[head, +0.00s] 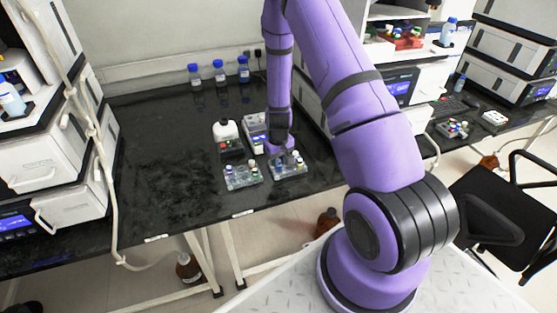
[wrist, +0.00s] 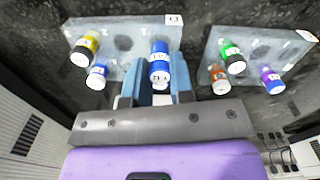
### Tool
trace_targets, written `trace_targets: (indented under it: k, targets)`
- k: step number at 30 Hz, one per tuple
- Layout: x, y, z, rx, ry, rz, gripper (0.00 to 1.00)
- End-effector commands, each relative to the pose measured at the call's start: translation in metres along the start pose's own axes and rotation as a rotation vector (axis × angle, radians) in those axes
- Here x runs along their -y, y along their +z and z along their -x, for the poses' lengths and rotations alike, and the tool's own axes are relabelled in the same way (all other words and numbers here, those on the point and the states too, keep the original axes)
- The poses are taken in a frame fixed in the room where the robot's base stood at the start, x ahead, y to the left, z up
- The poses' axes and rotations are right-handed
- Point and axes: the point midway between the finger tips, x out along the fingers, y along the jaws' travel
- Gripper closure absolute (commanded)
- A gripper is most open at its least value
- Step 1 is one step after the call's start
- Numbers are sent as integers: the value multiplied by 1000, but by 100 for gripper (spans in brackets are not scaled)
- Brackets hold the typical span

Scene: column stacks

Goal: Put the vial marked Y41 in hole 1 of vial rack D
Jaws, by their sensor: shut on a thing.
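My gripper (head: 279,156) is low over the right-hand clear rack (head: 289,170) in the head view. In the wrist view my gripper (wrist: 158,88) is shut on a blue vial (wrist: 159,62) with a pale end; its mark is too blurred to read. This vial is at the near edge of the left rack (wrist: 130,27); I cannot tell whether it sits in a hole. That rack also holds a yellow vial (wrist: 85,48) and another blue vial (wrist: 97,76). A second rack (wrist: 220,50) holds green, orange and purple vials. Rack letters are not clearly readable.
The second rack (head: 242,178) is just left of my gripper in the head view. Several blue-capped bottles (head: 220,74) line the wall. The left part of the dark bench (head: 160,150) is clear.

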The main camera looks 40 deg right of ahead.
Motion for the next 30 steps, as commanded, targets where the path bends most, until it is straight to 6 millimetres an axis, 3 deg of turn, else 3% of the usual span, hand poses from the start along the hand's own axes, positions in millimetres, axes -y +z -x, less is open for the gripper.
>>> trace_targets:
  k: [30]
  targets:
    - [0,0,-7,1,0,-1,100]
